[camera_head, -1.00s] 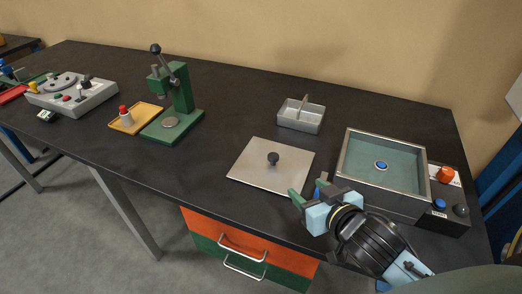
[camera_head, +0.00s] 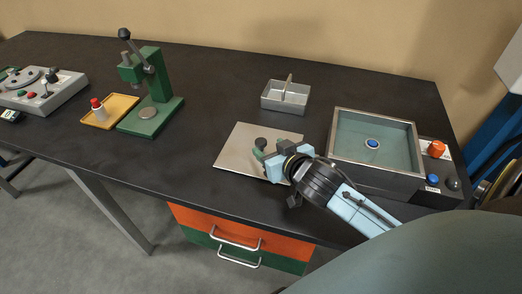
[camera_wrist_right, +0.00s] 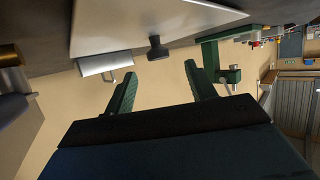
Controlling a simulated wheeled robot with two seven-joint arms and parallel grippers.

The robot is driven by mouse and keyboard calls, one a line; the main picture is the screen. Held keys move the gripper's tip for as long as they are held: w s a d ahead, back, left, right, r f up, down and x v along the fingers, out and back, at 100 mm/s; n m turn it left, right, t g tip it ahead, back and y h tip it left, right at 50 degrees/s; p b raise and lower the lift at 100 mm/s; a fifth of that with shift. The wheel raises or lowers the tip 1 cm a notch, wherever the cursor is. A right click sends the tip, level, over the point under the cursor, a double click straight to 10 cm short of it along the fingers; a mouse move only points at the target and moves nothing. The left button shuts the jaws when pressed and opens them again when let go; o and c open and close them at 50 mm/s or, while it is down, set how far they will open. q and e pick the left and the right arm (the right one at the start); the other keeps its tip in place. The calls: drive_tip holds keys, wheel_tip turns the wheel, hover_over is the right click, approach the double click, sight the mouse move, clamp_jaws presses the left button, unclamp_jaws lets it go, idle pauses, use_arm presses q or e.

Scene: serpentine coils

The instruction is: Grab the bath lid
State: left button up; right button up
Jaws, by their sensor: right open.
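The bath lid (camera_head: 236,155) is a flat, light grey square plate lying on the dark table, with a dark round knob (camera_head: 260,143) at its middle. In the right wrist view the lid (camera_wrist_right: 130,25) and its knob (camera_wrist_right: 157,47) show near the top, the knob beyond the gap between the fingers. My right gripper (camera_head: 262,155) is open over the near right part of the lid, its fingers close to the knob; I cannot tell whether they touch it. In the right wrist view the open right gripper (camera_wrist_right: 160,85) has nothing between its fingers. My left gripper is not in view.
The bath (camera_head: 375,145), an open square tank with a blue disc inside, stands right of the lid. A grey divided tray (camera_head: 286,97) is behind it. A green press (camera_head: 150,105) and a yellow tray (camera_head: 108,112) stand to the left. Bare table lies between press and lid.

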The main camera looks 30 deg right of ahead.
sight(261, 140)
drive_tip(key=x, duration=0.3)
drive_tip(key=shift+w+d+f+b, duration=0.15)
drive_tip(key=shift+w+b, duration=0.15)
drive_tip(key=shift+w, duration=0.2)
drive_tip(key=c, duration=0.8)
clamp_jaws()
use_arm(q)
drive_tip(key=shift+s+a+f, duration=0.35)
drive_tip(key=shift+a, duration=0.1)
